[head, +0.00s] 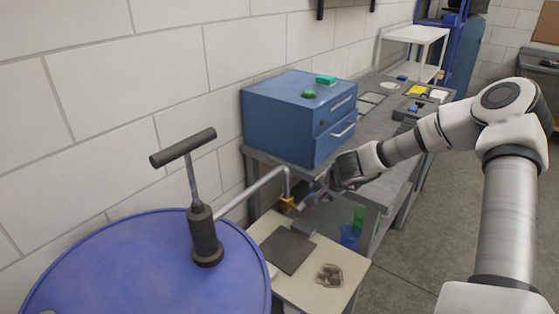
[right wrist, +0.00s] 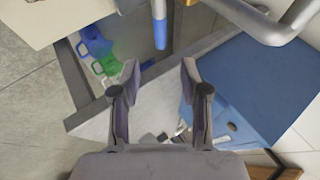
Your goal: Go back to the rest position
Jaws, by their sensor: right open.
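My right arm comes in from the right in the head view, and its gripper (head: 313,193) hangs close to the spout end of the drum pump. In the right wrist view the gripper (right wrist: 158,78) has its two fingers spread apart with nothing between them. The grey spout pipe (head: 255,194) ends in a brass-coloured tip (head: 287,204). In the right wrist view the pipe (right wrist: 262,25) crosses the top right, ahead of the fingers. I cannot tell whether the gripper touches the spout. My left gripper is in neither view.
A blue drum (head: 130,270) carries the pump (head: 204,235) at lower left. A small table (head: 310,291) holds a dark pad (head: 287,250). A blue drawer cabinet (head: 275,120) stands on the grey bench (head: 375,150). Blue (head: 349,238) and green (head: 359,215) jugs sit low beside the bench.

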